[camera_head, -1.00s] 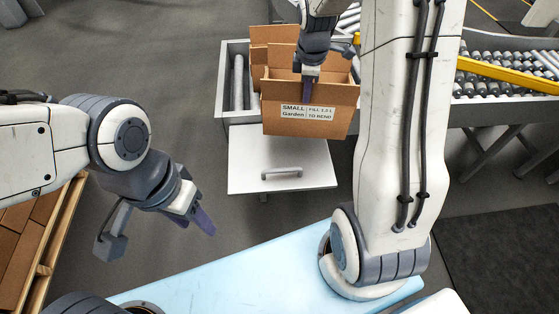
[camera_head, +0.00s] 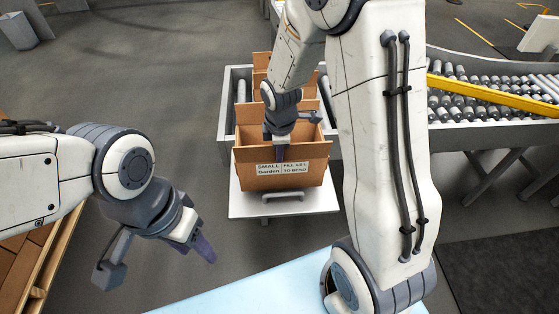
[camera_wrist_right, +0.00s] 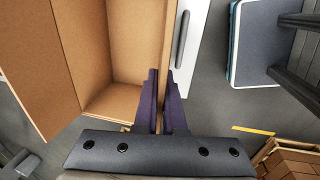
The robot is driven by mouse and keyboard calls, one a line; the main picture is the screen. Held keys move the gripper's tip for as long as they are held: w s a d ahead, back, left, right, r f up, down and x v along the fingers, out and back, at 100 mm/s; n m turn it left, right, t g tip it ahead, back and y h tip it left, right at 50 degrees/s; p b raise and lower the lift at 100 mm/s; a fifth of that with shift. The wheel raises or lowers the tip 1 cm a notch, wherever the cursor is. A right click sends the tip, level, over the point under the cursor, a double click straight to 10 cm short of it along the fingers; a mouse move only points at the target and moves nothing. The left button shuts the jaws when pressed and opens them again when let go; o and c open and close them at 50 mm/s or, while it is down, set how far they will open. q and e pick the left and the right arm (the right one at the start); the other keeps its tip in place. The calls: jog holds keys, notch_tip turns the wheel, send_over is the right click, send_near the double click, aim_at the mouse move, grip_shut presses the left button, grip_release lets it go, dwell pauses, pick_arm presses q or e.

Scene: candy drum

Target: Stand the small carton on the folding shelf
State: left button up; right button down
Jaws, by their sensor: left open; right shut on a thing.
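The small carton (camera_head: 283,178) is an open-topped brown box with a label reading "SMALL Garden" on its near side. My right gripper (camera_head: 279,155) is shut on the carton's near wall from above. In the right wrist view the purple fingers (camera_wrist_right: 164,100) pinch the wall of the carton (camera_wrist_right: 120,60), whose inside looks empty. The white folding shelf (camera_head: 322,203) with a grey handle is under and around the carton in the head view; I cannot tell whether the carton touches it. My left gripper (camera_head: 201,248) is open and empty, off to the left.
Another brown carton (camera_head: 261,62) stands behind, at the roller conveyor (camera_head: 235,90). More rollers with a yellow rail (camera_head: 490,92) run to the right. A light blue surface (camera_head: 260,295) lies in front. Open floor lies left of the shelf.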

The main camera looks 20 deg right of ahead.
aim_at(279, 165)
jog(key=shift+f, duration=1.9)
jog(key=c, duration=1)
grip_release()
notch_tip(279, 165, up, 12)
jog(key=s+f, duration=0.1)
jog(key=s, duration=0.1)
jog(key=s+a+r+m+g, duration=0.1)
jog(key=s+a+r+m, duration=0.1)
jog(key=s+a, duration=0.5)
jog(key=s+a+r+m+g+y, duration=0.1)
jog(key=s+a+m, duration=0.4)
jog(key=s, duration=0.9)
jog(key=shift+s+a+r+m+y+p, duration=0.3)
jog(key=shift+s+a+r+p, duration=0.1)
jog(key=shift+a+r, duration=0.55)
